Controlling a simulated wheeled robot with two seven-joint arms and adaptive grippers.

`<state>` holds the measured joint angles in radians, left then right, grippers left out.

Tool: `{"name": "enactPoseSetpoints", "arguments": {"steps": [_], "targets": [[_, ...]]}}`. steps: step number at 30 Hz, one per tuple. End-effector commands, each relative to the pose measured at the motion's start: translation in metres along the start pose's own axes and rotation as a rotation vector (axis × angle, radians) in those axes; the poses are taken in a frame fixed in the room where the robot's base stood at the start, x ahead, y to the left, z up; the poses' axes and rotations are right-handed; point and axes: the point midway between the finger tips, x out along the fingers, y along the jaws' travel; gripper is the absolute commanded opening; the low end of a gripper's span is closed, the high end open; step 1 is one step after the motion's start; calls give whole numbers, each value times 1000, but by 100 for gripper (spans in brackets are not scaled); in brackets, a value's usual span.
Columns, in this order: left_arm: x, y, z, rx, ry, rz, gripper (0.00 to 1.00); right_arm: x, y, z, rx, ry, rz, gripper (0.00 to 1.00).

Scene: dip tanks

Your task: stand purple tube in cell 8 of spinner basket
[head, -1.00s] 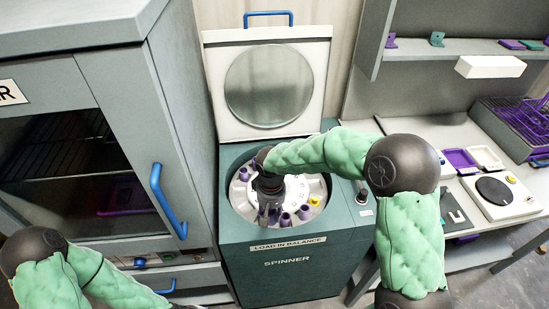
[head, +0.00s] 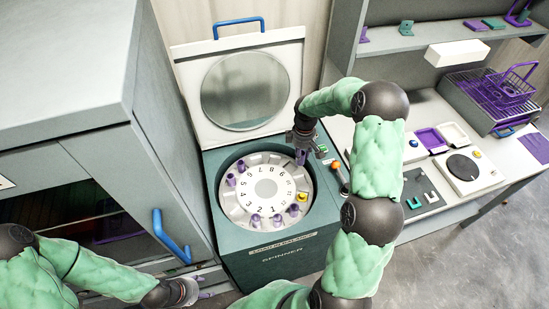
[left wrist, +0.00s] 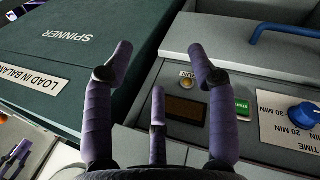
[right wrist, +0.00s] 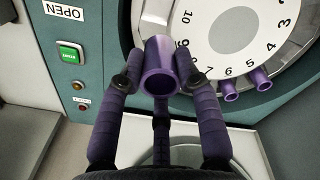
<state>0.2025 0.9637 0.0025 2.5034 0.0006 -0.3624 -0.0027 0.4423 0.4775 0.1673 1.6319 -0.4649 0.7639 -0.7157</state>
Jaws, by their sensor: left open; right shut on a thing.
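My right gripper (head: 303,138) is shut on a purple tube (head: 301,157), held above the back right rim of the spinner basket. In the right wrist view the tube (right wrist: 160,68) sits between the fingers with its open mouth facing the camera. The spinner basket (head: 266,187) is a pale round ring with numbered cells, inside the open spinner. Several other purple tubes stand in it, at the left and front. My left gripper (left wrist: 160,68) is open and empty, low in front of the cabinet beside the spinner.
The spinner lid (head: 243,90) stands open behind the basket. A yellow piece (head: 302,197) sits at the basket's right. A cabinet with a blue handle (head: 170,237) stands close on the left. A bench (head: 425,170) with trays and a wire rack (head: 497,92) is on the right.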

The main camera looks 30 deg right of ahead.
Motion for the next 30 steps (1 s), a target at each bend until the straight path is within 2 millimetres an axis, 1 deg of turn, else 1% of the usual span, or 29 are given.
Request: {"name": "enactPoseSetpoints", "arguments": {"steps": [2,16,24,27,30], "targets": [[0,0,0,0,0,0,57,5,3,-8,-6,0,-1,0],[-2,1,0,0,0,0,57,41,27,-84,-5,0,-1,0],[-2,0,0,0,0,0,57,77,37,-112,-4,0,0,0],[-1,0,0,0,0,0,57,86,40,-119,-4,0,0,0],[-1,0,0,0,0,0,57,91,41,-123,-3,0,1,0]]}}
